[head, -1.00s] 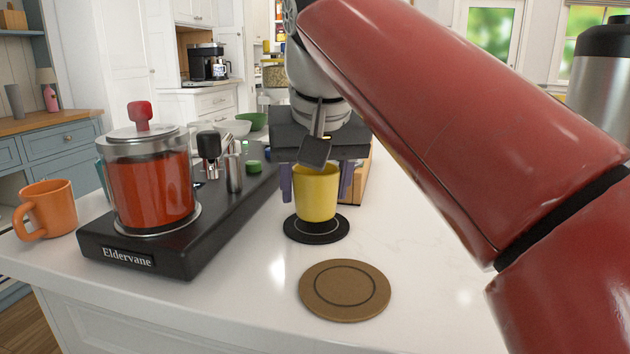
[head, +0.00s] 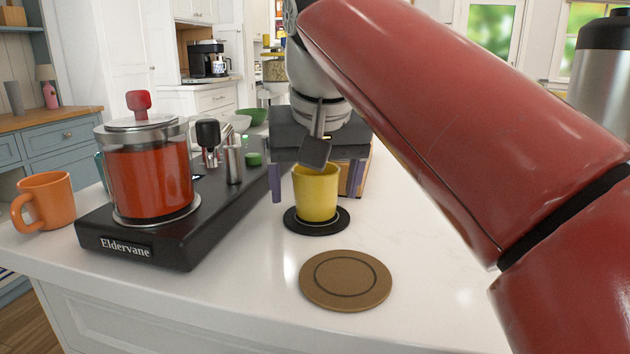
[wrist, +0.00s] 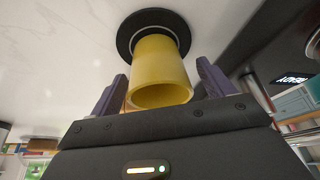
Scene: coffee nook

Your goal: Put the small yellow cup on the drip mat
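The small yellow cup (head: 318,196) stands upright on a round black mat (head: 332,229) with a pale ring, and it also shows in the wrist view (wrist: 158,72) with the mat (wrist: 127,36) under it. My gripper (head: 317,190) is open, with one purple finger on each side of the cup. In the wrist view, my gripper (wrist: 162,92) has visible gaps between both fingers and the cup. A dark tool-like part of my wrist covers some of the cup's rim in the head view. A round brown mat (head: 373,291) lies bare in front.
A black machine base (head: 200,240) with a glass pot of red liquid (head: 150,180) stands left of the cup. An orange mug (head: 48,201) is at far left. Bowls and a wooden box (head: 354,178) are behind. The counter around the brown mat is clear.

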